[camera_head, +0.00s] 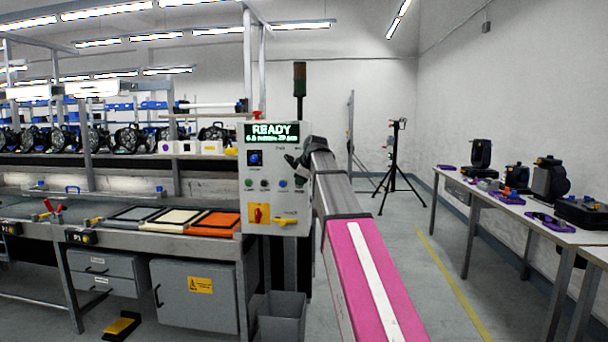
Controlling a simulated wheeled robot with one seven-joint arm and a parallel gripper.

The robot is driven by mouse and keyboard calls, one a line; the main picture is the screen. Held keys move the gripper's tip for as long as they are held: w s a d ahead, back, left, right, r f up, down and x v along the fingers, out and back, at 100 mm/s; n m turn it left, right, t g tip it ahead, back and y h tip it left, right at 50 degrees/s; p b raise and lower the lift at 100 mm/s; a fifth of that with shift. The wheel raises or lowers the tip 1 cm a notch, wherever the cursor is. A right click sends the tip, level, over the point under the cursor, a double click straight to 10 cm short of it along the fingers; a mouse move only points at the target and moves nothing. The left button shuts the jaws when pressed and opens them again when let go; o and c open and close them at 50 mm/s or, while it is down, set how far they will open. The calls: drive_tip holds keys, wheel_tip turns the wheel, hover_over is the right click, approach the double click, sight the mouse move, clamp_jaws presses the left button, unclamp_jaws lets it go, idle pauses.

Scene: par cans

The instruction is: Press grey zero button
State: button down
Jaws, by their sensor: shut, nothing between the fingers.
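A pale control box (277,215) stands at the right end of the bench, with a lit display (272,131) reading READY at its top. A row of small round buttons (264,184) crosses its middle, including a blue one (282,184). Their labels are too small to read, so I cannot tell for certain which is the grey zero button. My gripper (290,161) is shut and empty, in front of the box's upper right, above the button row. Whether it touches the box cannot be told. My gripper and arm hide part of the box's right side.
A grey bin (277,315) stands below. Trays (211,223) lie on the bench to the left. A tripod (397,165) and a table (505,203) stand right.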

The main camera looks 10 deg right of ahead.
drive_tip(key=w+f, duration=0.2)
drive_tip(key=w, duration=0.3)
drive_tip(key=shift+w+d+f, duration=0.2)
drive_tip(key=shift+w+d, duration=0.05)
drive_tip(key=shift+d, duration=0.05)
drive_tip(key=shift+w+d+r, duration=0.1)
drive_tip(key=shift+w+d, duration=0.2)
drive_tip(key=shift+w, duration=0.65)
drive_tip(key=s+r, duration=0.8)
drive_tip(key=s, duration=0.2)
drive_tip(key=shift+s+d, duration=0.25)
drive_tip(key=shift+d, duration=0.05)
